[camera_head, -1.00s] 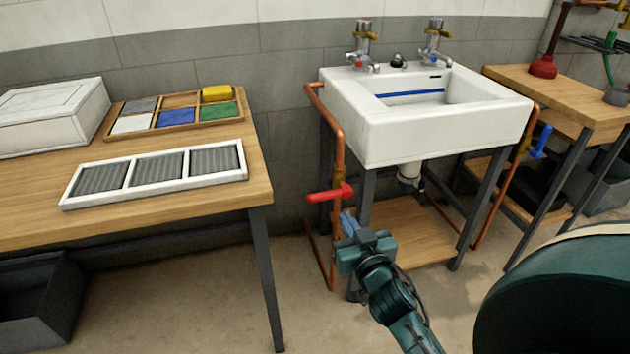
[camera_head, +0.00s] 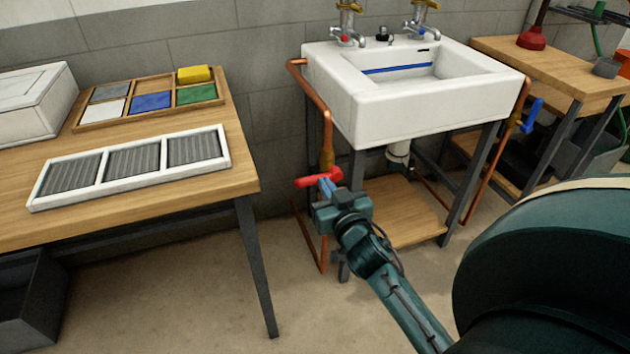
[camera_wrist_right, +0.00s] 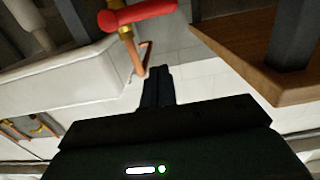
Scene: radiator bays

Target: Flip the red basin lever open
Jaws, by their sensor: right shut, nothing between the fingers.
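The red basin lever (camera_head: 318,180) sits on a brass valve (camera_head: 327,158) on the copper pipe at the basin's left side. It lies roughly level, crosswise to the upright pipe. In the right wrist view the red lever (camera_wrist_right: 137,14) shows at the top, beyond the fingers. My right gripper (camera_head: 326,188) is shut and empty, its fingertips at or just below the lever in the head view. I cannot tell whether they touch it. The white basin (camera_head: 420,110) stands to the right of the lever. My left gripper is not in view.
A wooden table (camera_head: 160,205) with a framed grille and a sorting tray stands on the left. A blue lever (camera_head: 533,116) is on the pipe at the basin's right. A wooden bench (camera_head: 545,70) stands further right. The floor (camera_head: 190,290) between table and basin is clear.

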